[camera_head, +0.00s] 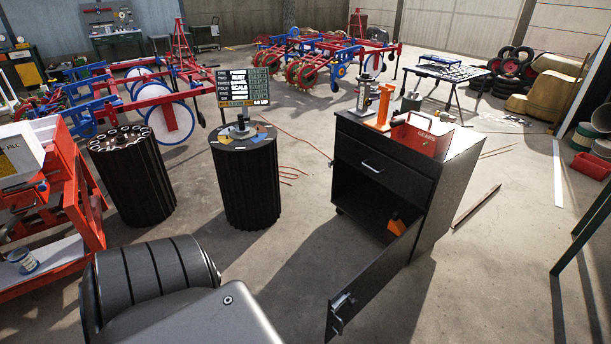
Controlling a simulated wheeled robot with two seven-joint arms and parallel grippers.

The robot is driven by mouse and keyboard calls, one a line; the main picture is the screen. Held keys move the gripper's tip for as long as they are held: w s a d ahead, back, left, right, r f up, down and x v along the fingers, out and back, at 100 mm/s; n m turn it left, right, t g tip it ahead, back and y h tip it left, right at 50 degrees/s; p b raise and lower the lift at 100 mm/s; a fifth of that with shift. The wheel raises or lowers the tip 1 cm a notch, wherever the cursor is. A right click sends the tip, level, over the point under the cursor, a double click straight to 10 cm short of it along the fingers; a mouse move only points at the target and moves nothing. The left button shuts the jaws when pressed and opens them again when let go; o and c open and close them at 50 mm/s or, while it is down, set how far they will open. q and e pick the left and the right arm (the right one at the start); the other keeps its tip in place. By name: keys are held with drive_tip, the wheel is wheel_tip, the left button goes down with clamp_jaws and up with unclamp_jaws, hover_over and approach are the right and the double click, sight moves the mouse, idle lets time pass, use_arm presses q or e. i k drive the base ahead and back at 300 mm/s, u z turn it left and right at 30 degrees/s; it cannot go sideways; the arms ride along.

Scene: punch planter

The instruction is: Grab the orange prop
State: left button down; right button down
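Two orange things show. One is a small orange piece (396,224) low inside the open black cabinet (435,190), partly behind the edge of its open door (375,278). The other is an upright orange post-like piece (385,106) on top of the cabinet. I cannot tell which is the orange prop. Neither of my grippers is in view. A dark ribbed and grey part of my own body fills the lower left.
A red toolbox (422,137) sits on the cabinet top. Two dark ribbed drums (135,185) stand left, one with a sign board (243,87). A red cart (60,215) stands at far left. Floor before the cabinet is clear, except for the open door.

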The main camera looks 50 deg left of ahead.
sight(381, 123)
drive_tip(key=u, duration=0.95)
drive_tip(key=i, duration=1)
